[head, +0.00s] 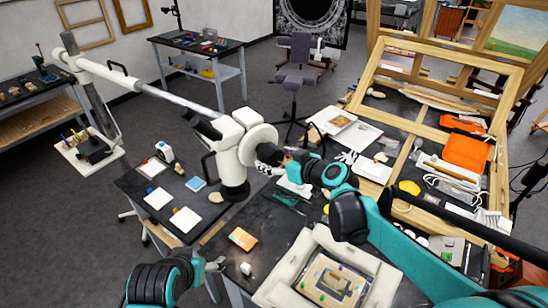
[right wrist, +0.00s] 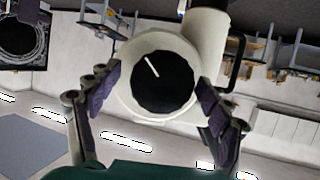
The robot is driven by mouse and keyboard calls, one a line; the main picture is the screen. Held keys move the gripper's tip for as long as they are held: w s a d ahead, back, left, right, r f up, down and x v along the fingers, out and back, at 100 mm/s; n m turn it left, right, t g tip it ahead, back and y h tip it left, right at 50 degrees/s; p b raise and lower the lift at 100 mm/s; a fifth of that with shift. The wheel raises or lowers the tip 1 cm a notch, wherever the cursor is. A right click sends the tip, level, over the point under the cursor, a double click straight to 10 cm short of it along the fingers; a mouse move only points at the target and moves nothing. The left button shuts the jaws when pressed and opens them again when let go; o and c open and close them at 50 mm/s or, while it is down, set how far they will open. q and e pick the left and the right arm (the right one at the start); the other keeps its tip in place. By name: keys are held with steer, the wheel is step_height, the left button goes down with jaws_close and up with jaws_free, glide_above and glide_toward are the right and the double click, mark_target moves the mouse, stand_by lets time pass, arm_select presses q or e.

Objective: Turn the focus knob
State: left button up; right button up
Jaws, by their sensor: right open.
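The focus knob (right wrist: 163,82) is a black disc with a white line that tilts up to the left. It is set in a round white housing on the side of the white microscope (head: 232,165). In the right wrist view, my right gripper (right wrist: 159,85) is open, with one dark finger pad on each side of the knob face. I cannot tell whether the pads touch it. In the head view, my right gripper (head: 283,160) is at the microscope's right side and partly hides the knob. My left gripper (head: 214,265) is low by the front table edge, too small to read.
The microscope's long white boom reaches to the upper left. A padded tray (head: 280,288) with a painted fragment sits in front. A wooden frame (head: 510,90) and clutter fill the right.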

steer(key=shift+w+a+f, duration=0.15)
steer(key=shift+w+a, duration=0.15)
steer(key=shift+w+a+f, duration=0.1)
steer(key=shift+w+a, duration=0.05)
steer(key=shift+a, duration=0.1)
steer(key=c, duration=1.2)
steer(key=shift+o, duration=0.2)
